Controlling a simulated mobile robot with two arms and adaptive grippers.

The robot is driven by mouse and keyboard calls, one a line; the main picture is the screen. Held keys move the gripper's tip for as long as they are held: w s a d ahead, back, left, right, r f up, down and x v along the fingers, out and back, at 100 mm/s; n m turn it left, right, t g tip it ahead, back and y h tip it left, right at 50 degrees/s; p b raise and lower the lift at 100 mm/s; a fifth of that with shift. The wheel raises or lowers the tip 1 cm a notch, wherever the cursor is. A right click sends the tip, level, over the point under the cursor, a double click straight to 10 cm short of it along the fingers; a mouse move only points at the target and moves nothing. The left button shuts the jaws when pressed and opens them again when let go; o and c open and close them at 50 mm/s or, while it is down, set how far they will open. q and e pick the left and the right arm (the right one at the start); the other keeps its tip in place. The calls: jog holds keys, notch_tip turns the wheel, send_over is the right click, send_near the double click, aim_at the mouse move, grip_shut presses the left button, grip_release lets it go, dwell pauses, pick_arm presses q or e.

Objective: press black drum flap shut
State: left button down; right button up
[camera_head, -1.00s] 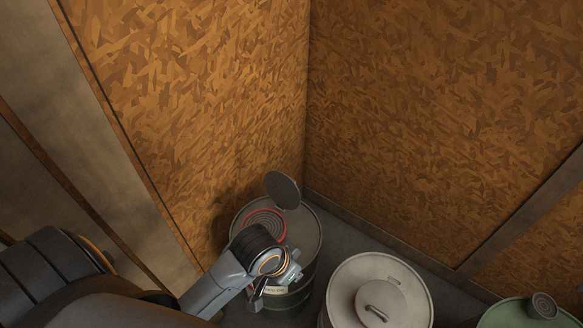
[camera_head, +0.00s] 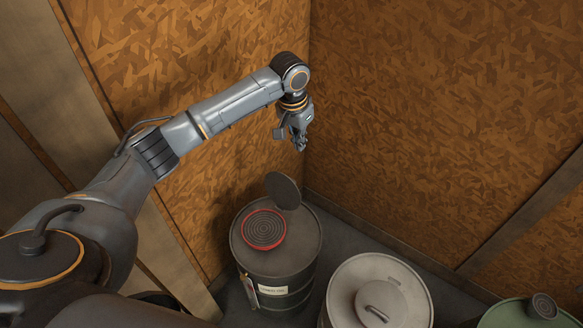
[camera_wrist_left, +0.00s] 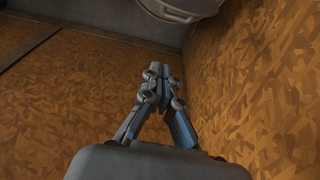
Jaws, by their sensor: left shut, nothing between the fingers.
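The black drum (camera_head: 277,262) stands in the corner, with a red-ringed round opening (camera_head: 264,229) on its top. Its dark round flap (camera_head: 283,190) stands up, tilted open, at the back edge of the ring. My left gripper (camera_head: 301,147) is shut and empty, high above and behind the flap, close to the corner of the walls and apart from the drum. In the left wrist view the closed fingertips (camera_wrist_left: 158,68) point toward the walls. My right gripper is not in view.
A pale drum with a handled lid (camera_head: 380,296) stands right of the black drum. A green drum (camera_head: 515,315) with a dark cap is at the lower right. Wooden chipboard walls (camera_head: 420,110) close in behind. A round grey object (camera_wrist_left: 180,8) shows at the top of the left wrist view.

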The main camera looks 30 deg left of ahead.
aim_at(285, 190)
pick_arm(q)
notch_tip(285, 190, down, 10)
jog(key=s+a, duration=0.1)
jog(key=shift+a+p, duration=0.25)
jog(key=shift+p, duration=0.2)
dwell(0.3)
